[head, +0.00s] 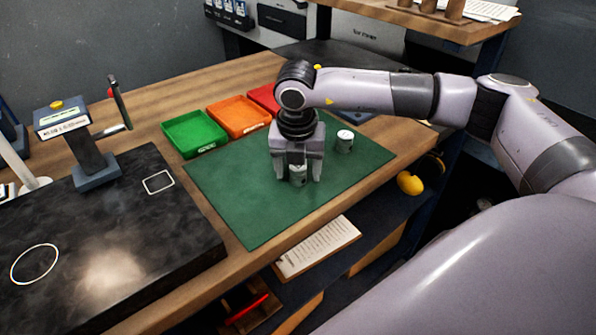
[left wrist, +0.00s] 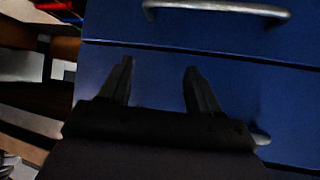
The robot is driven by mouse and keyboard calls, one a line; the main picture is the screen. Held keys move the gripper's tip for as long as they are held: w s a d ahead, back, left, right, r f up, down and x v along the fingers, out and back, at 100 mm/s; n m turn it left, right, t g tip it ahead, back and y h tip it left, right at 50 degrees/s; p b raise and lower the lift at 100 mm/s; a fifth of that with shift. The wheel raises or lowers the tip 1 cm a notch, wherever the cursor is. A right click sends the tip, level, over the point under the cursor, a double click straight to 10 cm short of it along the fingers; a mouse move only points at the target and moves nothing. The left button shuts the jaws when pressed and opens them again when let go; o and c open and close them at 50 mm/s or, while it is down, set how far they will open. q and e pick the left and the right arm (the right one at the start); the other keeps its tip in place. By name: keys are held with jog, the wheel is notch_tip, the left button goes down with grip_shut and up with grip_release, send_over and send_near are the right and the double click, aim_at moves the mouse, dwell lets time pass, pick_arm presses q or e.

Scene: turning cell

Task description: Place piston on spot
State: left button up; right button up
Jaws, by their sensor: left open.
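A small metal piston (head: 298,177) stands on the green mat (head: 235,215), partly hidden by my right gripper. My right gripper (head: 298,178) points down, with one finger on each side of this piston. The fingers look apart from it, so the gripper appears open. A second piston (head: 345,141) stands upright on the mat, to the right of the gripper. A white circle outline (head: 35,263) and a white square outline (head: 158,181) mark the dark plate (head: 110,235) at left. My left gripper (left wrist: 160,70) is open and empty in the left wrist view, before blue drawers (left wrist: 200,65).
Green (head: 194,133), orange (head: 238,117) and red (head: 265,98) trays line the mat's back edge. A gauge stand (head: 90,155) rises at the dark plate's back. A clipboard (head: 317,247) lies below the bench's front edge. A drawer handle (left wrist: 217,9) shows in the left wrist view.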

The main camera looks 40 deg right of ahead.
jog(key=c, duration=1)
jog(key=shift+r, duration=0.1)
notch_tip(320, 180, up, 20)
jog(key=b, duration=0.1)
